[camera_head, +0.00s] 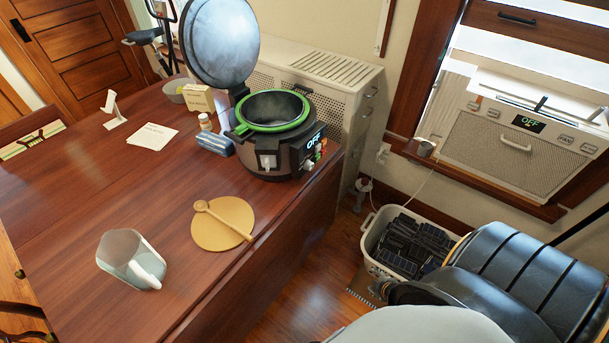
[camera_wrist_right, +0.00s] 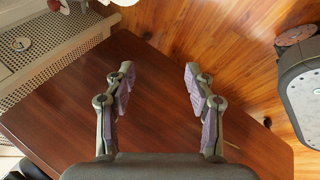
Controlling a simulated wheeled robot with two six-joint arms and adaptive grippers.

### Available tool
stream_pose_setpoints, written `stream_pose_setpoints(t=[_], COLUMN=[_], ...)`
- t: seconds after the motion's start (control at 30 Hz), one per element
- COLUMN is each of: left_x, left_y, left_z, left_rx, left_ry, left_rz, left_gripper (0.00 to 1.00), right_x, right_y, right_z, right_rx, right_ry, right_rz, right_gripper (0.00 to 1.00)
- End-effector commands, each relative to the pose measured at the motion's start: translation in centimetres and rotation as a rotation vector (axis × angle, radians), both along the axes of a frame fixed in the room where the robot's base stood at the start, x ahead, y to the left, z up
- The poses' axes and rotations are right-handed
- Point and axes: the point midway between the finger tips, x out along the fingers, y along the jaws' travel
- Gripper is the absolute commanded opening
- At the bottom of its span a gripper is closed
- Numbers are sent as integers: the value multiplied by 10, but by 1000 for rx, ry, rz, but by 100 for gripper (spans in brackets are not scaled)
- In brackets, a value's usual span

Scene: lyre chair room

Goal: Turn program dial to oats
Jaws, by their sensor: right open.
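The multicooker (camera_head: 275,150) stands on the wooden table with its round lid (camera_head: 219,42) raised and a green-rimmed pot inside. The dial's markings are too small to read. My right gripper (camera_wrist_right: 160,72) is open and empty in the right wrist view, above the dark table top near a corner. The dial cannot be made out in that view. My left gripper is not in view.
A clear measuring cup (camera_head: 130,260) and a round tan board (camera_head: 218,226) with a wooden spoon (camera_head: 222,219) lie in front of the cooker. A blue item (camera_head: 214,144) is close on its left. A perforated heater cover (camera_head: 315,95) stands behind. A bin (camera_head: 384,262) is on the floor.

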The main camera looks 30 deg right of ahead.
Motion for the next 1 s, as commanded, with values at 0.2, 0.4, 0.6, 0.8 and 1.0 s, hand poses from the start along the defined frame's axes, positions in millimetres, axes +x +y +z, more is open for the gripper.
stream_pose_setpoints(t=[0.2,0.4,0.6,0.8,1.0], left_x=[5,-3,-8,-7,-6], left_y=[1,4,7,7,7], left_z=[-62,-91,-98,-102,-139], left_rx=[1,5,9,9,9], left_ry=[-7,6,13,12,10], left_rz=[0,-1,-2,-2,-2], left_gripper=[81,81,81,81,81], right_x=[176,241,250,255,287], right_y=[-76,-26,10,14,27], right_z=[148,270,317,320,312], right_rx=[-854,-1600,-1938,-1965,-1968], right_ry=[-361,-598,-701,-706,-708], right_rz=[918,1369,1467,1469,1465], right_gripper=[55,55,55,55,55])
